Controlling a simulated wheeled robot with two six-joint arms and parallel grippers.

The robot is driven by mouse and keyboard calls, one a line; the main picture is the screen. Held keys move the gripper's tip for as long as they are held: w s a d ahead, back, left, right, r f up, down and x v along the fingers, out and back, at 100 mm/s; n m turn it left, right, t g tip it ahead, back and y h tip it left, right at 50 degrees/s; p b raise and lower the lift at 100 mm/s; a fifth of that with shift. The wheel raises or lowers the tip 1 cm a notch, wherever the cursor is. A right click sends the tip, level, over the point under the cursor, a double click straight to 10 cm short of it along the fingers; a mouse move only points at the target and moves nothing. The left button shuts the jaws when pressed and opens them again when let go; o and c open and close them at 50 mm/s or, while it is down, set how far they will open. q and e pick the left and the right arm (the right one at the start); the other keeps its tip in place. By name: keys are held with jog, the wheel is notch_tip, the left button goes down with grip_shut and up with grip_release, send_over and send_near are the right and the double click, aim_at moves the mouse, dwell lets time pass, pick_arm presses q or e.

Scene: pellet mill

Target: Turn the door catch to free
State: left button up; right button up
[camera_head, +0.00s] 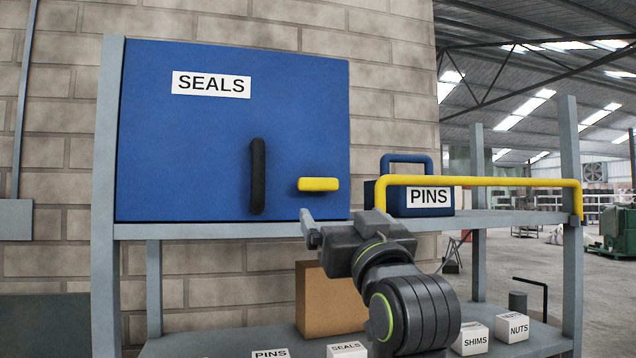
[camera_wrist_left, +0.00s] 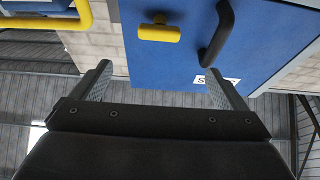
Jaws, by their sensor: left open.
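The blue door (camera_head: 190,140) labelled SEALS is closed, on a cabinet on the upper shelf. The yellow door catch (camera_head: 318,184) lies horizontal near the door's lower right edge. A black upright handle (camera_head: 257,176) is to its left. My left gripper (camera_head: 309,226) is open and empty, just below the catch and apart from it. In the left wrist view the catch (camera_wrist_left: 159,32) shows beyond and between the open fingers (camera_wrist_left: 163,84), with the black handle (camera_wrist_left: 217,35) to its right. My right gripper is out of view.
A yellow rail (camera_head: 480,181) runs along the upper shelf front at right, before a blue PINS box (camera_head: 429,197) with a handle. A cardboard box (camera_head: 325,300) and several small labelled blocks stand on the lower shelf. A grey post (camera_head: 105,180) stands left of the door.

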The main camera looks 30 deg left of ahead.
aim_at(320, 184)
pick_arm(q)
jog(key=p+x, duration=0.8)
jog(key=x, duration=0.7)
jog(key=shift+w+a, duration=0.15)
jog(key=shift+w, duration=0.15)
jog(key=shift+w+a+r+p, duration=0.1)
jog(key=shift+w+a+p, duration=0.2)
jog(key=shift+a+p, duration=0.1)
jog(key=shift+w, duration=0.1)
jog(key=c, duration=1)
